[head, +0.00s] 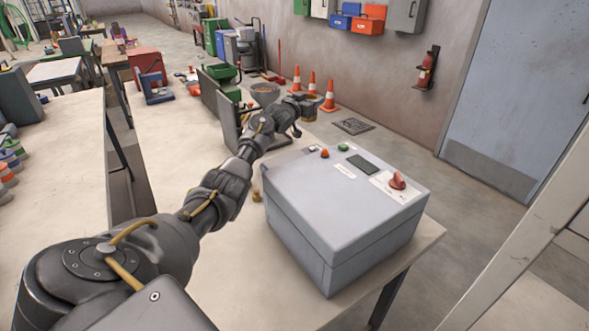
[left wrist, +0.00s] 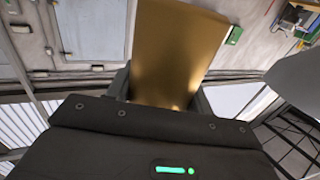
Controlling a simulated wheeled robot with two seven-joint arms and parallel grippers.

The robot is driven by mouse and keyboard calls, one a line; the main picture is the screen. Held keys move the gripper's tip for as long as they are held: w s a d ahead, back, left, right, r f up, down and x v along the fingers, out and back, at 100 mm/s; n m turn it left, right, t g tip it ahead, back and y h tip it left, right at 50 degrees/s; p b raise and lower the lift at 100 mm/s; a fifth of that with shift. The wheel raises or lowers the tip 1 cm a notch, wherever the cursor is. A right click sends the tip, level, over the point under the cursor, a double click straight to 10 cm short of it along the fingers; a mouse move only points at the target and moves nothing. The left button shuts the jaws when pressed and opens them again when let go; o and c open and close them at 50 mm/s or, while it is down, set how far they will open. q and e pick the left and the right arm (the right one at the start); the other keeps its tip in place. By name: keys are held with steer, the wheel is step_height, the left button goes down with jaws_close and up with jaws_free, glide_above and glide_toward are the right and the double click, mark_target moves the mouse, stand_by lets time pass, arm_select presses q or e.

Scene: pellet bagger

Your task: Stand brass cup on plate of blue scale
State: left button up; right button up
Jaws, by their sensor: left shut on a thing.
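My left gripper (head: 300,104) reaches out over the far right part of the workbench, beyond the grey control box. It is shut on the brass cup (left wrist: 175,52), which fills the upper middle of the left wrist view between the dark fingers. In the head view the cup is small and partly covered by the gripper. A small blue item (head: 157,93) stands near a red box at the far left of the bench; I cannot tell surely whether it is the blue scale. My right gripper is not in view.
The large grey control box (head: 340,215), with a red knob and buttons, fills the bench's near right corner. A green hopper (head: 222,72) and upright grey panels stand behind my arm. A small brass-coloured piece (head: 257,196) lies beside the box.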

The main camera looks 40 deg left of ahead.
arm_select(q)
steer(key=shift+s+f, duration=0.2)
steer(key=shift+s, duration=0.1)
steer(key=s+d+f, duration=0.2)
steer(key=s+f, duration=0.1)
steer(key=s, duration=1.1)
step_height(320, 180, down, 9)
steer(key=shift+a+p, duration=0.15)
steer(key=shift+p, duration=0.2)
steer(key=shift+f, duration=0.3)
steer(key=shift+f, duration=0.15)
steer(key=o, duration=1)
